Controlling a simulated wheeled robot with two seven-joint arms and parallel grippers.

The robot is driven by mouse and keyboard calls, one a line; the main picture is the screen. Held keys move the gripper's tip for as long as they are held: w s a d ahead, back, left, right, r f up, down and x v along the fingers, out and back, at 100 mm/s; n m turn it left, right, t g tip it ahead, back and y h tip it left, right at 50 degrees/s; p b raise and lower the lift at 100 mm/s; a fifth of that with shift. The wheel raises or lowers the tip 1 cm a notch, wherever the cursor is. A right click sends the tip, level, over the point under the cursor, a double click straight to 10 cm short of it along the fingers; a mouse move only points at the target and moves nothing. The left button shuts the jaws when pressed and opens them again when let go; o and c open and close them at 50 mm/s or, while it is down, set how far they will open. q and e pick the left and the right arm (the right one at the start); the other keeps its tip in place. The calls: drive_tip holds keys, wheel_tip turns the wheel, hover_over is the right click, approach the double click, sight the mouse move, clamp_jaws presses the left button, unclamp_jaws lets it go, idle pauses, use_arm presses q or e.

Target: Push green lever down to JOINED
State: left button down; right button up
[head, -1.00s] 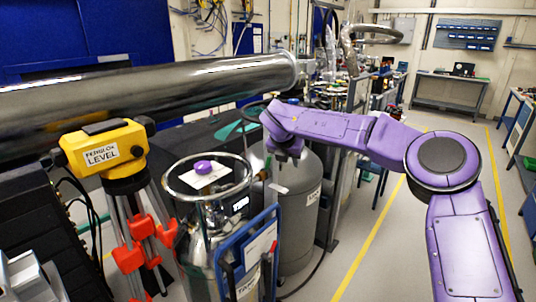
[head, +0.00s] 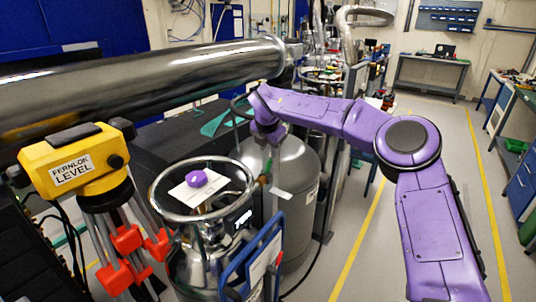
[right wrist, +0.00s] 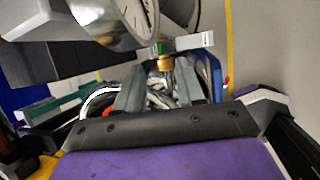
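A teal-green flat piece (head: 220,118) lies on a dark box behind the dewars in the head view. A green shape also shows at the left of the right wrist view (right wrist: 62,113). I cannot tell whether either is the lever, and no JOINED lettering is readable. My right gripper (head: 266,138) points down above the grey dewar in the head view. In the right wrist view its grey fingers (right wrist: 160,80) stand apart with nothing held between them. A brass fitting with a green band (right wrist: 162,56) shows just beyond their tips. My left gripper is out of view.
A grey dewar (head: 302,205) stands beside a steel one with a ring rim (head: 152,198). A round gauge (right wrist: 118,20) is close above the right gripper. A yellow level (head: 35,160) on a tripod and a big steel pipe (head: 130,85) are left. Floor at right is clear.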

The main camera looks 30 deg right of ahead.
sight(269, 160)
drive_tip(key=p+x, duration=0.2)
drive_tip(key=x, duration=0.5)
drive_tip(key=shift+w, duration=0.2)
drive_tip(key=shift+s+r, duration=0.15)
drive_tip(key=shift+s, duration=0.1)
drive_tip(key=shift+c, duration=0.6)
clamp_jaws()
